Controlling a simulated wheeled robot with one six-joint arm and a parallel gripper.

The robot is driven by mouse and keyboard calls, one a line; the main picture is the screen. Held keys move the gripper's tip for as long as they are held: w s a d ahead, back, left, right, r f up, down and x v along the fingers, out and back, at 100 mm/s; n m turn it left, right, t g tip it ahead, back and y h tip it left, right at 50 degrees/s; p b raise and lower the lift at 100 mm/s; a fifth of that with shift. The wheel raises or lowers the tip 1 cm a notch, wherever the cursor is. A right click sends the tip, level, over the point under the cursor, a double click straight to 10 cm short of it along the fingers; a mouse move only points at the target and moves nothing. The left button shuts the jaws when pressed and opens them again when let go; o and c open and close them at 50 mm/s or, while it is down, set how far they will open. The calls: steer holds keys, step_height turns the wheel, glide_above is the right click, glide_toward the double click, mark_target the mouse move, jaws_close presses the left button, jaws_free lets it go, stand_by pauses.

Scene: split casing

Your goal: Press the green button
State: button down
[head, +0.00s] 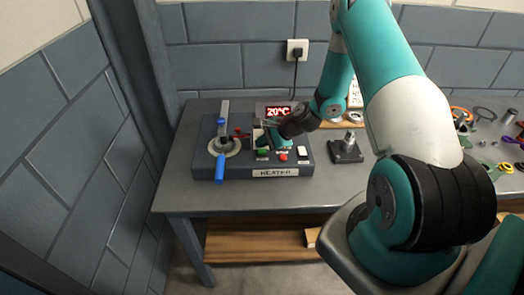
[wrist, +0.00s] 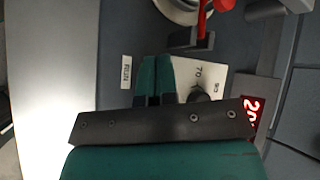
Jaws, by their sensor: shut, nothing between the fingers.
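The green button (head: 263,153) is at the front of the dark heater box (head: 206,166), left of a red button (head: 283,157). My gripper (wrist: 153,60) is shut and empty, with its two teal fingers side by side in the wrist view. In the head view my gripper (head: 272,143) is low over the heater panel, just behind the buttons. I cannot tell whether it touches the panel. In the wrist view the green button does not show; the fingers cover part of the panel near a small white label (wrist: 126,71).
A white dial plate (wrist: 213,77) with a black knob is beside my fingers. A red display (head: 278,112) reads 20°C. A blue-handled clamp (head: 219,168) is on the box's left. A metal block with a post (head: 346,150) stands to the right. A white switch (head: 302,151) is right of the red button.

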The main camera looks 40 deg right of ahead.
mark_target(262, 152)
steer(key=shift+f, duration=0.1)
stand_by(0.5)
steer(key=shift+f+b, duration=0.3)
steer(key=shift+b, duration=0.05)
steer(key=shift+f+b, duration=0.4)
steer(key=shift+f, duration=0.15)
stand_by(0.5)
steer(key=shift+r, duration=0.2)
steer(key=shift+r+p, duration=0.7)
steer(key=shift+r, duration=0.1)
step_height(262, 152, up, 5)
steer(key=p, duration=0.4)
stand_by(0.8)
